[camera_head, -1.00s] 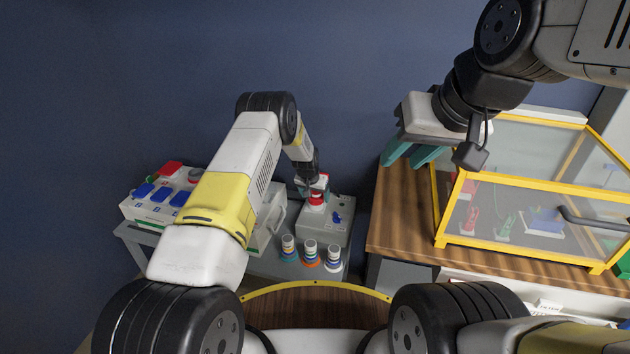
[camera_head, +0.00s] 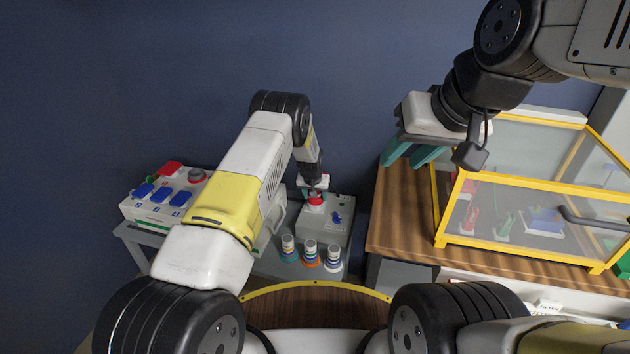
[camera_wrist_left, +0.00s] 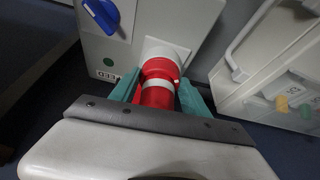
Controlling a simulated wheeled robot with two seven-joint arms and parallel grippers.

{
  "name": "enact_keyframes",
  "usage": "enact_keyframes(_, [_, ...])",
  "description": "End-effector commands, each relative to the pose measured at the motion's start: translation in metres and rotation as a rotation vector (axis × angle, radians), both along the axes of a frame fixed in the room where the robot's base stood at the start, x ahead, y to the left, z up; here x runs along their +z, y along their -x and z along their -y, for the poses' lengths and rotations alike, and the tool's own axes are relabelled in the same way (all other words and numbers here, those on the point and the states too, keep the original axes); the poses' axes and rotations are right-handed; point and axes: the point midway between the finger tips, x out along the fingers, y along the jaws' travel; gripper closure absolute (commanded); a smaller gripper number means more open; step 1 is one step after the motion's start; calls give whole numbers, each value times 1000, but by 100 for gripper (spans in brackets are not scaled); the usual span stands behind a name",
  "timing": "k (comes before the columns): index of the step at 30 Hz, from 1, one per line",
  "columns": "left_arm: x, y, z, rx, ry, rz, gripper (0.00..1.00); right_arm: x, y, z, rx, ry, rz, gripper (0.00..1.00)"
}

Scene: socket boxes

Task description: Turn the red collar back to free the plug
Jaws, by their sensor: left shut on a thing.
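The red collar (camera_wrist_left: 160,68) sits against the white square flange of the grey socket box, and it also shows in the head view (camera_head: 316,200). The red plug (camera_wrist_left: 157,98), with a white band, sticks out of it toward the wrist camera. My left gripper (camera_wrist_left: 158,88) has a teal finger on each side and is shut on the red collar. In the head view the left fingers are mostly hidden behind the wrist. My right gripper (camera_head: 414,152) hangs at the upper right, its teal fingers apart and empty, far from the collar.
The grey socket box (camera_head: 325,226) has a blue switch (camera_head: 337,217). Several ringed plugs stand in front of it. A box with blue covers (camera_head: 150,205) is at left. A yellow-framed glass case (camera_head: 437,205) stands on the wooden table (camera_head: 395,225) at right.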

Motion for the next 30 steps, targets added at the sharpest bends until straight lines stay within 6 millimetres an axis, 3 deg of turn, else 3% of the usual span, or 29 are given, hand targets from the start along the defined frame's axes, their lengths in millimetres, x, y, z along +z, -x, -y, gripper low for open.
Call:
enact_keyframes(18, [0, 0, 9, 532, -3, 2, 86, 0, 0, 0, 0, 0, 0, 64])
enact_keyframes(30, [0, -2, 10, 744, -1, 1, 86, 0, 0, 0, 0, 0, 0, 64])
